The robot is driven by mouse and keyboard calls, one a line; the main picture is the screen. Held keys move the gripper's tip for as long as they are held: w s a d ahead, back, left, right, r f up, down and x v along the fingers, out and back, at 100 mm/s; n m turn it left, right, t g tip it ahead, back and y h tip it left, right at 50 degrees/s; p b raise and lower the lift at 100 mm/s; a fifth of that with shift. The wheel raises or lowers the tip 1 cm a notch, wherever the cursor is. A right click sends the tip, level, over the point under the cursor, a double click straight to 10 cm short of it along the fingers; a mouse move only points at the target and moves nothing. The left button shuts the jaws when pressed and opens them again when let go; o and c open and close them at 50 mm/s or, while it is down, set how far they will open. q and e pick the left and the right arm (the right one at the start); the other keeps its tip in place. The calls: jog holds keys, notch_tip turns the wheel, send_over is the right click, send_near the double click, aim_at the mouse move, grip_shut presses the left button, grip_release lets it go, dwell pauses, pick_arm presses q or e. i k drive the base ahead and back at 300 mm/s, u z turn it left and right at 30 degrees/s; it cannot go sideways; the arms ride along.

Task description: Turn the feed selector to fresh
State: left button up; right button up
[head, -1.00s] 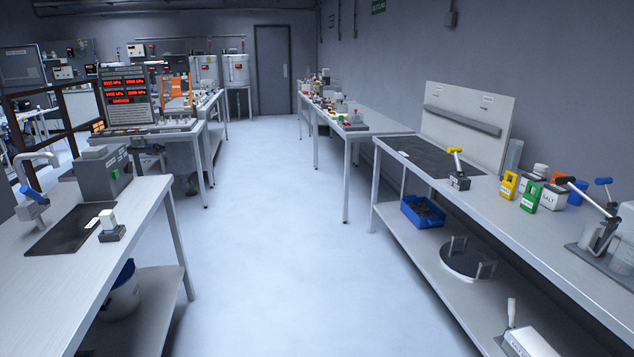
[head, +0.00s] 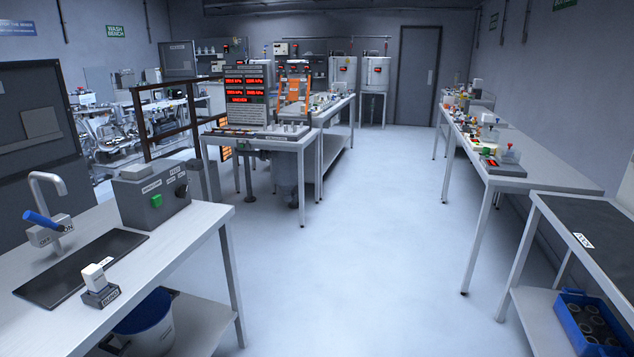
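A grey control box (head: 150,197) stands on the left bench, with a green button (head: 157,200) and a small dark knob (head: 182,191) on its front. Small labels sit above these controls; one seems to read FEED, but the print is too small to be sure, and I cannot tell where the knob points. Neither of my grippers is in view.
A blue bucket (head: 146,325) is below. A display console (head: 248,100) stands beyond. The central floor is clear.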

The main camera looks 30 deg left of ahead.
aim_at(180, 192)
jog(key=u, duration=0.45)
jog(key=i, duration=1.85)
jog(key=u, duration=2.1)
jog(key=i, duration=1.05)
jog(key=u, duration=0.7)
